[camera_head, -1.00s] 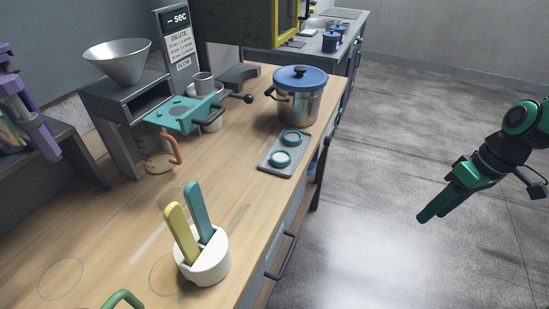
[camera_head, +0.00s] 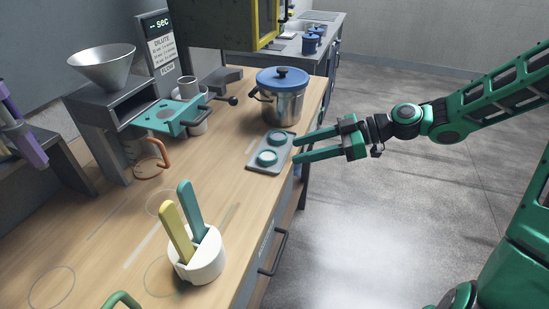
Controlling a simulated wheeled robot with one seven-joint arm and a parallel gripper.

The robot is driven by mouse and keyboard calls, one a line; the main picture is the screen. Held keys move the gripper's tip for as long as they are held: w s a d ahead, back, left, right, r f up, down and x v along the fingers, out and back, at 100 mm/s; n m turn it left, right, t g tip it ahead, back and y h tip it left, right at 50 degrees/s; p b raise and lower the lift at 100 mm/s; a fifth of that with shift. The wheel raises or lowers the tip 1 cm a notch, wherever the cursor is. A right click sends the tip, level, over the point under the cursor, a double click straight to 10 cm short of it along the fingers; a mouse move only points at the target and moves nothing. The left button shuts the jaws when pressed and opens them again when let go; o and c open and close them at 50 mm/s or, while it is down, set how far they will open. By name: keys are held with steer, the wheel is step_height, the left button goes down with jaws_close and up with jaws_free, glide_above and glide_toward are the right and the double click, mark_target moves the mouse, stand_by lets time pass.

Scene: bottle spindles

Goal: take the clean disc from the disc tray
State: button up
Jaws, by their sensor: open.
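The disc tray (camera_head: 257,168) is a small grey tray near the right edge of the wooden counter. The fingertips are at the tray's right side in the picture. Nothing is between the fingers. I cannot tell how high they are above the counter.
A steel pot with a blue lid (camera_head: 283,94) stands just behind the tray. A white holder (camera_head: 199,260) with a yellow and a teal handle stands nearer. The counter between is mostly clear.

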mark_target(269, 155)
steer(key=x, duration=0.7)
steer(key=shift+a+r, duration=0.35)
steer(key=shift+w+a+f, duration=0.15)
steer(key=shift+a+f, duration=0.1)
steer(key=shift+a, duration=0.15)
steer(key=c, duration=0.7)
